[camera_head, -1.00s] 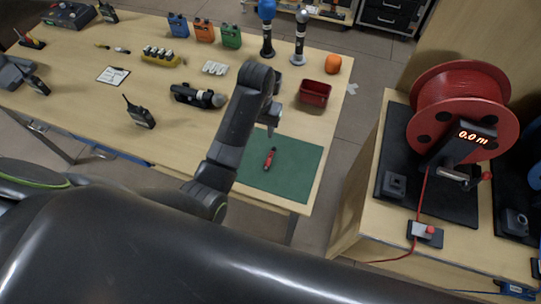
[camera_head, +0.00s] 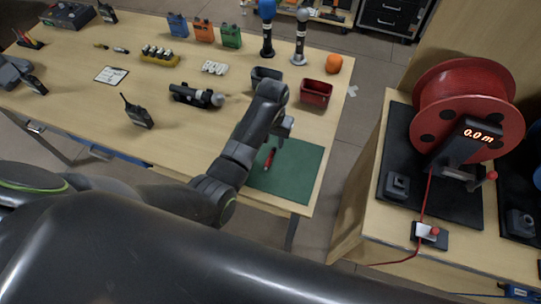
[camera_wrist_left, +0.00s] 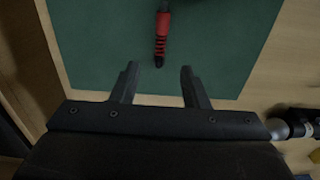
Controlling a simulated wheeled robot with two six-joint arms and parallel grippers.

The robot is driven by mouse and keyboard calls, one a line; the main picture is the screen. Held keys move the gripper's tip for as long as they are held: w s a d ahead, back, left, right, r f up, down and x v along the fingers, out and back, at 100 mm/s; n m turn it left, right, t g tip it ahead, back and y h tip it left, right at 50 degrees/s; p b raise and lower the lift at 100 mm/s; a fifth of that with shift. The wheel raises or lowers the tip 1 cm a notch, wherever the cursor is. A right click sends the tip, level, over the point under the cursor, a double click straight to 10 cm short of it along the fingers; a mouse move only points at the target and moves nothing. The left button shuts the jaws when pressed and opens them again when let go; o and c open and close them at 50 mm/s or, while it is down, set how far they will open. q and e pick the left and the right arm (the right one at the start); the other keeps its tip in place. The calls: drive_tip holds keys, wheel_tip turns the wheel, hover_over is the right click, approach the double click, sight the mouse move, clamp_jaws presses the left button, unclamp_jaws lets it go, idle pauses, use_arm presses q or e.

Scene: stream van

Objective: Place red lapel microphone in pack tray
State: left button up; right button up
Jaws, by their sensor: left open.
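The red lapel microphone (camera_head: 269,157), red with black parts, lies on a green mat (camera_head: 302,165) at the table's front right corner. In the left wrist view the microphone (camera_wrist_left: 162,35) lies just beyond the open fingertips, roughly centred between them and not held; its far end is cut off by the frame. My left gripper (camera_head: 276,139) hangs over the mat, open and empty, and its arm partly covers the microphone in the head view. A red bin (camera_head: 316,92) and a dark grey bin (camera_head: 262,73) stand behind; I cannot tell which thing is the pack tray. My right gripper is out of view.
A black handheld microphone (camera_head: 190,95) and a walkie-talkie (camera_head: 138,113) lie left of my arm. Upright microphones (camera_head: 300,37) and an orange ball (camera_head: 334,63) stand at the back. A red cable reel (camera_head: 455,95) is on a separate bench at right, across a gap.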

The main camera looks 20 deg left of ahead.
sight(272, 153)
use_arm(q)
drive_tip(key=shift+s+f+p, duration=0.1)
drive_tip(key=shift+f+p, duration=0.45)
drive_tip(key=shift+f, duration=2.6)
drive_tip(key=shift+c, duration=0.4)
clamp_jaws()
